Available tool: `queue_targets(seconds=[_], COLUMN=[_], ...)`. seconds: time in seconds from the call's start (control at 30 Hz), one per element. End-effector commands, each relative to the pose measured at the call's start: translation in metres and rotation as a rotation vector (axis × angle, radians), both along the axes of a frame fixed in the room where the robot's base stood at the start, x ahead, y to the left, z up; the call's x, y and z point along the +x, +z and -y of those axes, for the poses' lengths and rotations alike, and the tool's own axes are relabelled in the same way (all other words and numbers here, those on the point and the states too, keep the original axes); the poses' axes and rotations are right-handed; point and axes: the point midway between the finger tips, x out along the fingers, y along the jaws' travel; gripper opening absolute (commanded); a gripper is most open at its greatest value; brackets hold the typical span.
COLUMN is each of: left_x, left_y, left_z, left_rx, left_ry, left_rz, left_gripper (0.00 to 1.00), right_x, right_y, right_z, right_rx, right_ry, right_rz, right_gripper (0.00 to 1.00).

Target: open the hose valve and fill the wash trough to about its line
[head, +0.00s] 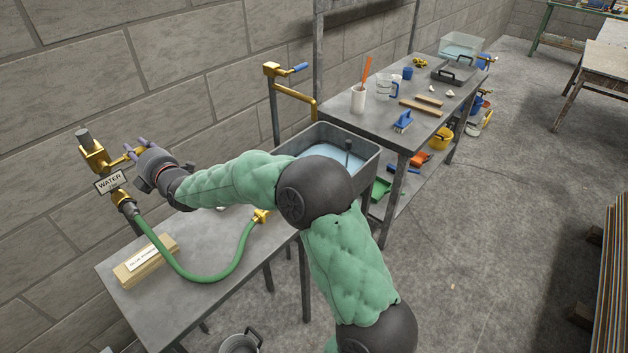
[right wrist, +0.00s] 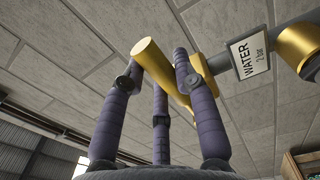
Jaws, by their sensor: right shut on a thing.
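The brass hose valve (head: 95,155) is on the wall side at the left, above a tag reading WATER (head: 111,182). My right gripper (head: 137,149) is shut on the valve's brass lever, which also shows between the fingers in the right wrist view (right wrist: 152,60). A green hose (head: 205,277) hangs in a loop from the valve to a yellow fitting (head: 262,216) on the bench. The grey wash trough (head: 366,170) holds pale blue water (head: 325,152). My arm hides part of the trough, and I cannot make out its line. My left gripper is not in view.
A wooden block with a label (head: 146,262) lies on the near metal bench (head: 210,300). The table at right holds a blue brush (head: 403,121) and other tools.

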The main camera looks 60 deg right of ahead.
Motion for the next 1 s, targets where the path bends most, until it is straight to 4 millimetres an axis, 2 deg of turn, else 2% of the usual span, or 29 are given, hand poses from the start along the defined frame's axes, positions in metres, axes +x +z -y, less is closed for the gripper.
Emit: queue_targets(seconds=[0.03,0.13,0.17,0.2,0.57,1.0], left_x=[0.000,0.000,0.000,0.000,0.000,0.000], left_y=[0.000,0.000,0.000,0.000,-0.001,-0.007], left_z=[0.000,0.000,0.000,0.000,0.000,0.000], left_rx=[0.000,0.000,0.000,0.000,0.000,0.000], left_ry=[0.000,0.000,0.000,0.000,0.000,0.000], left_rz=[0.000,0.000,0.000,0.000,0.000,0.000], left_gripper=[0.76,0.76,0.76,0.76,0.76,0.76], right_x=[0.000,0.000,0.000,0.000,-0.002,-0.037], right_y=[-0.010,-0.011,-0.011,-0.011,-0.011,-0.009], right_z=[-0.002,-0.002,-0.002,-0.002,-0.001,-0.010], right_rx=[0.010,0.011,0.011,0.011,0.010,0.007], right_ry=[0.004,0.003,0.003,0.003,0.001,0.001], right_rz=[-0.018,-0.020,-0.020,-0.021,-0.019,-0.015], right_gripper=[0.01,0.01,0.35,0.43,0.43,0.43])
